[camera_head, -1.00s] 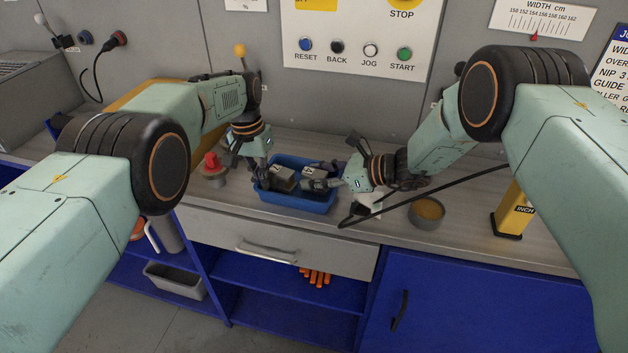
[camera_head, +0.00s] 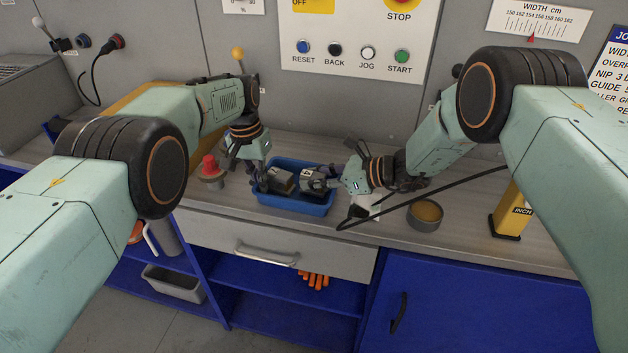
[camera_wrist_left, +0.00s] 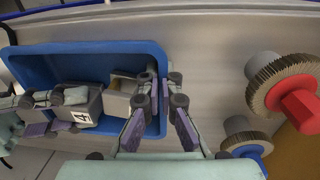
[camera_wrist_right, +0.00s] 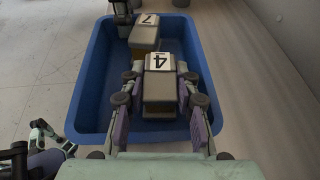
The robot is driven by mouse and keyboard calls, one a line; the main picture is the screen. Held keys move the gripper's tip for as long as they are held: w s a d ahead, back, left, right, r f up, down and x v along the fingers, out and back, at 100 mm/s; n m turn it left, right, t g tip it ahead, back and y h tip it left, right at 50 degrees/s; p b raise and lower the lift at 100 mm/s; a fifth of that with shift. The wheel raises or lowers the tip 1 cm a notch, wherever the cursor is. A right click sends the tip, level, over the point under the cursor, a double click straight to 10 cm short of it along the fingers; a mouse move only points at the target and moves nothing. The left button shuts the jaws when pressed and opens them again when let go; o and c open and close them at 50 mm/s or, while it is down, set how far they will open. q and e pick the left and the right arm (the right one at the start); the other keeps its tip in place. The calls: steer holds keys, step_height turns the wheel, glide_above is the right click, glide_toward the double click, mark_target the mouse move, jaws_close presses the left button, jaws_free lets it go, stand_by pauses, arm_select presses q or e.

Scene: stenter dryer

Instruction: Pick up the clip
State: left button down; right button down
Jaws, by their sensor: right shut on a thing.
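The grey clip marked 4 (camera_wrist_right: 159,82) is in the blue bin (camera_wrist_right: 85,85). It also shows in the left wrist view (camera_wrist_left: 83,112). My right gripper (camera_wrist_right: 159,88) is shut on its two sides, at the bin's near end in the right wrist view. A second grey clip, marked 7 (camera_wrist_right: 145,32), sits behind it in the bin; the head view shows it too (camera_head: 279,180). My left gripper (camera_wrist_left: 162,88) is at the bin's other end wall, with one finger on each side of the wall. Whether its fingers press the wall cannot be told.
A red-topped part (camera_head: 209,165) stands left of the bin. A round tin (camera_head: 425,215) and a yellow post (camera_head: 511,210) stand to the right. A black cable (camera_head: 425,190) arches over the counter. The grey drawer (camera_head: 270,245) below is shut.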

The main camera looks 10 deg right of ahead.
mark_target(316, 176)
step_height(316, 176, up, 10)
stand_by(0.4)
arm_select(q)
steer(key=c, duration=1.4)
jaws_free()
steer(key=shift+c, duration=0.2)
